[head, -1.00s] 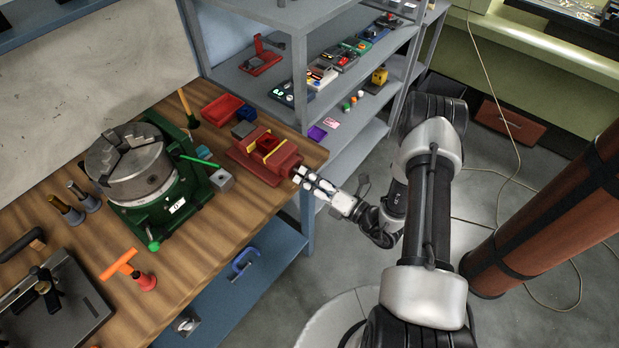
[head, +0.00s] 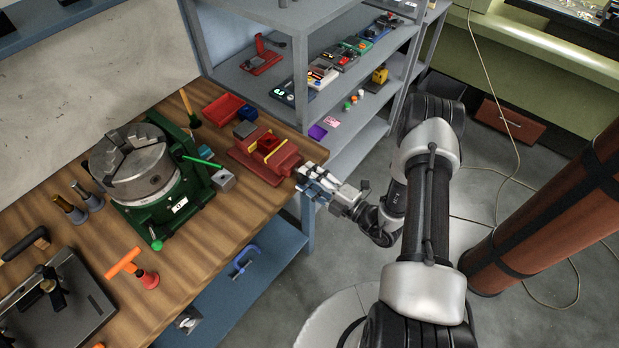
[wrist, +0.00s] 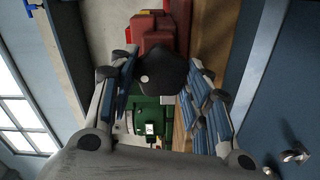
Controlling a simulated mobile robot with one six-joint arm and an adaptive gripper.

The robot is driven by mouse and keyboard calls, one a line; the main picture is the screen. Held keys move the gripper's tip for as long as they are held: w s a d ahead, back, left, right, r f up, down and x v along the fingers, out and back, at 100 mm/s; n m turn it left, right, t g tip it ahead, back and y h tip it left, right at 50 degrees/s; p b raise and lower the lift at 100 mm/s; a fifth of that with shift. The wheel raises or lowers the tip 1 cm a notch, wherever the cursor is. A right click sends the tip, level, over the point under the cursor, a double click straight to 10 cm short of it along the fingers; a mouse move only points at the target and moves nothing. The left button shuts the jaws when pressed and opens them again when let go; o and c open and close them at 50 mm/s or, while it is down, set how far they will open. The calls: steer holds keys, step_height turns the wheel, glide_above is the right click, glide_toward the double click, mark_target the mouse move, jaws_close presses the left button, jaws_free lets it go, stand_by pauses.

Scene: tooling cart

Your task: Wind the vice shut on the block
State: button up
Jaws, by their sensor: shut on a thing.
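The red vice (head: 282,165) stands at the right edge of the wooden bench, with two yellow jaw faces. A red block (head: 268,142) sits between those faces; I cannot tell whether both touch it. The vice also shows in the wrist view (wrist: 152,24), at the top. My gripper (head: 305,178) is at the vice's outer right end, just off the bench edge. In the wrist view a dark round handle hub (wrist: 162,72) lies between my fingers, and my gripper is shut on the handle. The finger contacts are partly hidden.
A green rotary table (head: 165,205) with a grey chuck stands left of the vice. A red bin (head: 222,107) and a small grey block (head: 224,180) are nearby. A grey shelf rack (head: 300,50) rises behind. Open floor lies right of the bench.

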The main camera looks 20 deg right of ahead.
steer(key=shift+s+f+m, duration=0.1)
steer(key=shift+f+m, duration=0.05)
steer(key=shift+m, duration=0.35)
steer(key=o, duration=0.9)
steer(key=shift+d, duration=0.1)
steer(key=shift+o, duration=0.8)
steer(key=v, duration=1.2)
